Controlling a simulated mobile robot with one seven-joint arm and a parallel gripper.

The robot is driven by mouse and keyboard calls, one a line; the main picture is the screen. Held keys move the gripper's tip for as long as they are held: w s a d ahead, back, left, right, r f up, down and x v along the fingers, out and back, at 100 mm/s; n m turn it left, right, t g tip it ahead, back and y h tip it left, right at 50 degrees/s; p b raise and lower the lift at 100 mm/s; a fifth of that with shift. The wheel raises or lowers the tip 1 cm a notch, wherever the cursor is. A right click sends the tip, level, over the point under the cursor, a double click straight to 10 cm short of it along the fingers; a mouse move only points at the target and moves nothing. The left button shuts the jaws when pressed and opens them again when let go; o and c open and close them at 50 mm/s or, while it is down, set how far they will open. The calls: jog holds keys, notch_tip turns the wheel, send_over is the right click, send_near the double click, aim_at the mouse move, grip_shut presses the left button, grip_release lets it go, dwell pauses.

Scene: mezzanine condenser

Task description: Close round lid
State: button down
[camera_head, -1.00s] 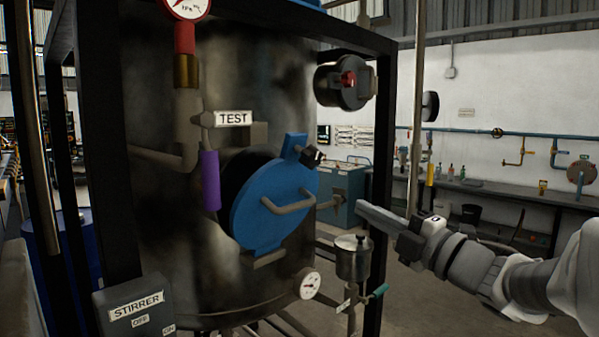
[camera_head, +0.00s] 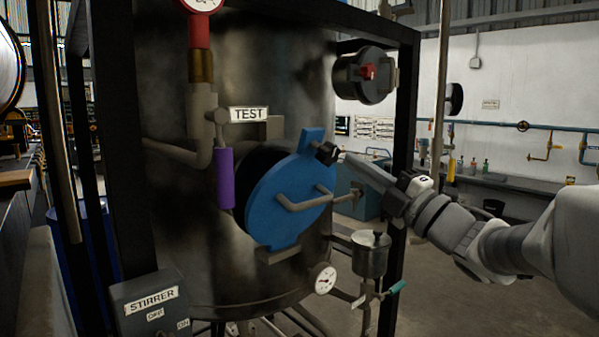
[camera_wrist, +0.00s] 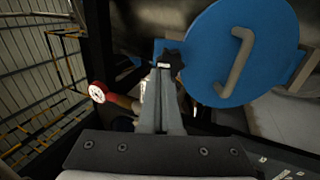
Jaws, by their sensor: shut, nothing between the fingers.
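The round blue lid (camera_head: 270,215) is on the front of the dark metal tank, with a bent grey handle (camera_head: 300,203) across it. A dark round opening shows behind its left edge, so it looks partly swung out. A black knob (camera_head: 326,153) sits at its upper right tab. My gripper (camera_head: 352,162) is shut and empty, with its tips close to this knob. In the wrist view, my gripper (camera_wrist: 163,72) points at the black knob (camera_wrist: 172,60), and the blue lid (camera_wrist: 240,50) fills the upper right. Whether the tips touch the knob, I cannot tell.
A purple-handled valve (camera_head: 225,178) hangs left of the lid. A small metal pot (camera_head: 370,255) and a gauge (camera_head: 322,278) are below right. A black frame post (camera_head: 402,130) stands right of the tank. A stirrer box (camera_head: 150,305) is at lower left.

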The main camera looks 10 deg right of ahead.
aim_at(313, 128)
jog(key=shift+x, duration=1.35)
jog(key=shift+w+p, duration=0.1)
jog(key=shift+p, duration=0.2)
jog(key=shift+w+a+r+p, duration=0.15)
jog(key=shift+r+p, duration=0.2)
jog(key=w+a+r+g+p, duration=0.1)
jog(key=w+p, duration=0.1)
jog(key=p, duration=0.1)
jog(key=w+a+r+g+h+p, duration=0.1)
jog(key=w+a+r+p, duration=0.1)
jog(key=p, duration=0.1)
jog(key=w+a+r+g+h+p, duration=0.1)
jog(key=w+p, duration=0.1)
jog(key=p, duration=0.1)
jog(key=shift+w+a+r, duration=0.3)
jog(key=shift+a+r, duration=0.1)
jog(key=shift+w+a+r+p, duration=0.1)
jog(key=shift+w+a+p, duration=0.4)
jog(key=shift+p, duration=0.5)
jog(key=shift+w+r+g+h+p, duration=0.1)
jog(key=shift+r+g+h+p, duration=0.05)
jog(key=shift+g+h+p, duration=0.15)
jog(key=shift+a+r, duration=0.1)
